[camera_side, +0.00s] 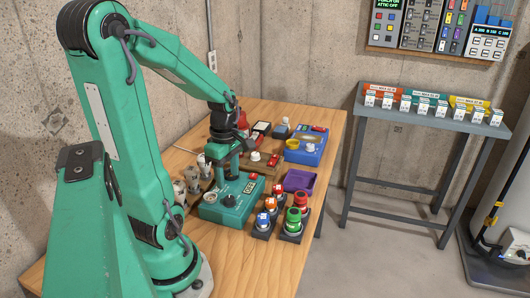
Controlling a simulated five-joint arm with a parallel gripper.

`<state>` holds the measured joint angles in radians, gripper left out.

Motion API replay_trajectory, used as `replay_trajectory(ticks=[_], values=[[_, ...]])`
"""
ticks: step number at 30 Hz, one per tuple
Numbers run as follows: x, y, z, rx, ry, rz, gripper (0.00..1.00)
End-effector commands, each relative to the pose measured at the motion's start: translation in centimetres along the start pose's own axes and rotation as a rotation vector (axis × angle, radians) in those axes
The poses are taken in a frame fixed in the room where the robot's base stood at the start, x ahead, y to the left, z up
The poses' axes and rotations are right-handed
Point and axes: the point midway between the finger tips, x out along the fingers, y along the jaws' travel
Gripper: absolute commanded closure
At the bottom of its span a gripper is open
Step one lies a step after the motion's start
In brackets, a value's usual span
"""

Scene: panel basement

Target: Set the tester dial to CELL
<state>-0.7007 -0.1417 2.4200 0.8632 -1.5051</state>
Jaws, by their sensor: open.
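The tester, a teal box (210,213), sits on the wooden table in front of my arm. Its dark round dial (229,201) is on the top face, and a pale label with small dark lettering (249,187) lies beside it. The lettering and the dial's pointing direction are too small to tell. My gripper (234,173) points down above the back part of the tester, up and slightly right of the dial in the picture. It is open, with nothing seen between its fingers. It appears apart from the dial.
Red, blue and green knobbed pieces (294,220) stand right of the tester. A purple tray (299,181) and a blue box with a white knob (309,146) lie farther back. Grey-white fittings (193,180) stand close at the left. The wooden table's (257,262) front is clear.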

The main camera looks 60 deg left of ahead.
Motion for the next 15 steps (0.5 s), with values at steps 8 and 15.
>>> replay_trajectory(ticks=[8,15], values=[[2.3,-0.1,0.0,0.002,0.000,-0.005,0.50],[4.9,-0.1,0.0,0.002,0.000,-0.004,0.50]])
